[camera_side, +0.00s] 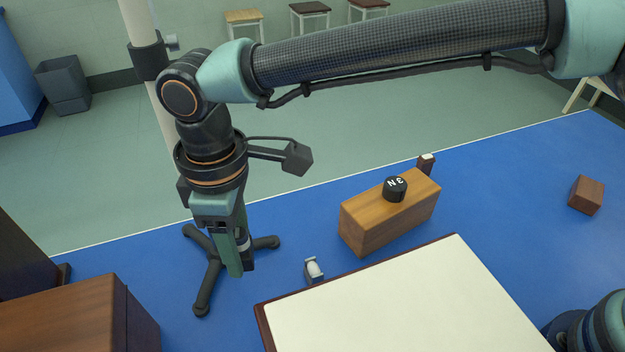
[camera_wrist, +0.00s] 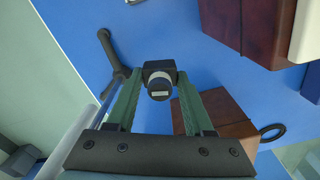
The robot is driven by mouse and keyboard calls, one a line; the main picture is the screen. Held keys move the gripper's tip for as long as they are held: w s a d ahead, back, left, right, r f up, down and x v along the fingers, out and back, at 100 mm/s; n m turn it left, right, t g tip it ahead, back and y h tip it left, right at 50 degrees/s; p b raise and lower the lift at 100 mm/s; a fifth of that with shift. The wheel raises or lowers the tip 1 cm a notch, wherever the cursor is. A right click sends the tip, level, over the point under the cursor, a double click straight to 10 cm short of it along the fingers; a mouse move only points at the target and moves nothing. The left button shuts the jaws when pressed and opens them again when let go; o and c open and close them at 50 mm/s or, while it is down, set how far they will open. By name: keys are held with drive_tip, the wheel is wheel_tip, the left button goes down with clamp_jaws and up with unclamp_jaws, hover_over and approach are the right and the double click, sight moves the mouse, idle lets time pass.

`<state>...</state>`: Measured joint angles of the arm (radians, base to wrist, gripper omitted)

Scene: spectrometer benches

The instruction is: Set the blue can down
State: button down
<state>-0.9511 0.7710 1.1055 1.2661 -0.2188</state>
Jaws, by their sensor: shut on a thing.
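My gripper (camera_side: 238,262) points down beside the tripod stand, in front of its legs in the side view. It is shut on a small dark cylinder with a grey band (camera_wrist: 160,82), which shows between the two green fingers (camera_wrist: 157,88) in the wrist view. In the side view this cylinder (camera_side: 244,242) is mostly hidden by the fingers. It looks blackish, not clearly blue, and I see no other blue can. I cannot tell how high it is above the blue table (camera_side: 290,225).
A board with a pale top (camera_side: 390,310) lies at front centre. A small holder with a white piece (camera_side: 313,270) stands beside it. A wooden block (camera_side: 385,218) carries a black weight (camera_side: 395,189). A brown box (camera_side: 60,318) is at front left, a small block (camera_side: 586,195) at right.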

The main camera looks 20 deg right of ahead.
drive_tip(key=w+d+f, duration=0.3)
drive_tip(key=w+d, duration=0.1)
wheel_tip(320, 180, up, 8)
drive_tip(key=n, duration=0.3)
hover_over(293, 237)
wheel_tip(293, 237, down, 19)
drive_tip(key=shift+f, duration=0.1)
drive_tip(key=shift+s, duration=0.1)
drive_tip(key=shift+c, duration=1.4)
unclamp_jaws()
drive_tip(key=shift+f, duration=0.1)
